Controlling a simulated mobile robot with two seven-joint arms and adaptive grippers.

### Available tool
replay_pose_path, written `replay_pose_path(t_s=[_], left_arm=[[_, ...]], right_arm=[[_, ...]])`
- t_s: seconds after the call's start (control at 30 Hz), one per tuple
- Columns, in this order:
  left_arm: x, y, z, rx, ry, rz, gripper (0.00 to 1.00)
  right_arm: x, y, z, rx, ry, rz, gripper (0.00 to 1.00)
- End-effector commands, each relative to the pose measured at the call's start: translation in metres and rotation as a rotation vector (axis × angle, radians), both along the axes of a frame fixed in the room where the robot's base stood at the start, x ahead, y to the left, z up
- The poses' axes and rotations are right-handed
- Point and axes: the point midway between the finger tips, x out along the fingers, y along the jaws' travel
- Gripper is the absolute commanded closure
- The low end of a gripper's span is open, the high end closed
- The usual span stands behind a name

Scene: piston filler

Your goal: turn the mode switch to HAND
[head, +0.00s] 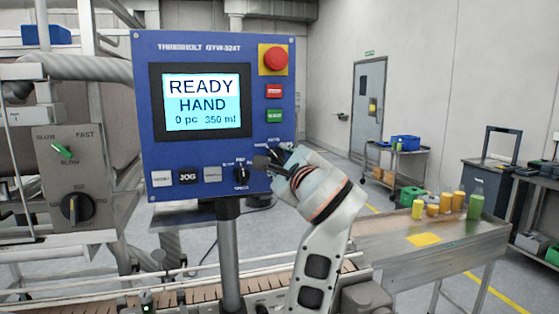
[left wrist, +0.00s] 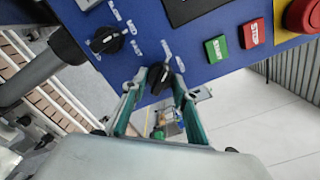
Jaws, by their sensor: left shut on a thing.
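The blue control panel (head: 150,60) has a screen (head: 201,103) reading READY, HAND, 0 pc, 350 ml. The mode switch, a black knob (left wrist: 158,78), sits at the panel's lower right corner. My left gripper (left wrist: 157,88) is shut on this knob, one finger on each side. In the head view my left gripper (head: 274,161) covers most of the switch and its labels, so the pointer is hard to read there. My right gripper is in neither view.
A second black knob (head: 241,174) sits left of the gripper; it also shows in the left wrist view (left wrist: 107,40). The green button (head: 274,116), red button (head: 274,91) and red emergency stop (head: 274,59) are above. A conveyor (head: 265,285) runs below.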

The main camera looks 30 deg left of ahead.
Motion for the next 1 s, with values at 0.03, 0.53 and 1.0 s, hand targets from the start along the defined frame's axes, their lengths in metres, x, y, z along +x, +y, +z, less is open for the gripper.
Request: replay_pose_path(t_s=[0.03,0.53,1.0], left_arm=[[0.0001,-0.0006,-0.0005,-0.017,-0.017,-0.001,0.93],[0.0003,-0.0004,-0.0001,-0.076,-0.089,-0.001,0.93],[0.0001,-0.0004,0.0001,-0.075,-0.087,-0.001,0.55]], right_arm=[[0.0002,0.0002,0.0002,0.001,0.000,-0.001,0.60],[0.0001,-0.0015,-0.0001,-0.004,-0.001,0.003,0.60],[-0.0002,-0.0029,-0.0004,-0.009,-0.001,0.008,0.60]])
